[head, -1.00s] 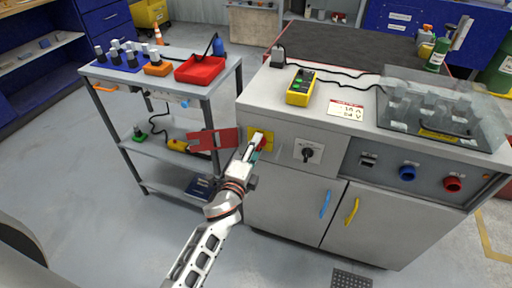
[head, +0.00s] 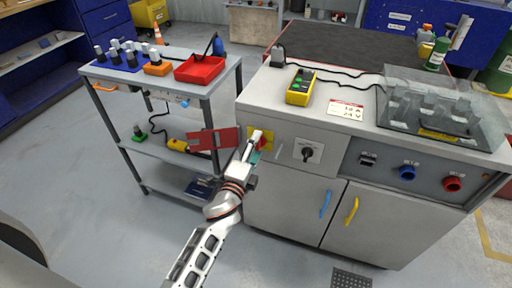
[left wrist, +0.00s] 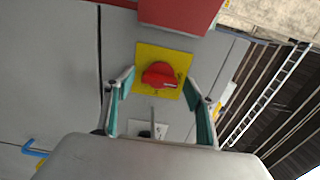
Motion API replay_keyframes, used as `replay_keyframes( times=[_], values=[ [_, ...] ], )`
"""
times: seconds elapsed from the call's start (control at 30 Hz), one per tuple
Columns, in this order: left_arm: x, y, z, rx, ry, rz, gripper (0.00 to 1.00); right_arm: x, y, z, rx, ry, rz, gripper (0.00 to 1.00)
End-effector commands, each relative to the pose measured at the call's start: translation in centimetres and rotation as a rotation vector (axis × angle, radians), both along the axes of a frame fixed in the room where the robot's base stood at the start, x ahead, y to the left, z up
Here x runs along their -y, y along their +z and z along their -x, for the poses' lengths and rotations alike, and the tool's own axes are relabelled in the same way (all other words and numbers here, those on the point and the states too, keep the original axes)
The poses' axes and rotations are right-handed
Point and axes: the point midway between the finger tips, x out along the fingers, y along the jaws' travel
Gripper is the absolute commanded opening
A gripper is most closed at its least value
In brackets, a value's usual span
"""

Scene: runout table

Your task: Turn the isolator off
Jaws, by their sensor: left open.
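The isolator is a red rotary knob (left wrist: 161,75) on a square yellow plate (left wrist: 148,55), on the cabinet's front near its left edge. In the head view the yellow plate (head: 267,139) shows beside my gripper, which mostly hides the knob. My left gripper (left wrist: 161,100) is open in front of the knob, its teal-padded fingers spread to either side. The knob appears ahead of and between the fingers; I cannot tell whether they touch it. My right gripper is not in view.
A red panel (head: 213,139) sticks out left of the yellow plate, close to my gripper. A black rotary switch (head: 308,153) sits to the right on the grey cabinet (head: 284,196).

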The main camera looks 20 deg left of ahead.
Motion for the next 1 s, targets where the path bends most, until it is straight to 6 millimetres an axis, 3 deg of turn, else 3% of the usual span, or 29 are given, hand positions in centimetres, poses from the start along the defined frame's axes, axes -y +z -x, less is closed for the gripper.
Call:
replay_keyframes(
  times=[0.6, 0.8, 1.0],
  values=[
    [-0.3, -0.1, 10.2, -0.003, 0.0, 0.001, 0.55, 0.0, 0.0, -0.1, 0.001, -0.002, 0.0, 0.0],
    [-0.4, -0.1, 11.6, -0.001, 0.0, 0.001, 0.55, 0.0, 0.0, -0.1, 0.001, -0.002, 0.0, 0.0],
    [-0.4, -0.1, 11.8, -0.001, 0.0, 0.0, 0.55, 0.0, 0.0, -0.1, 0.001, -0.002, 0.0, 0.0]
  ],
)
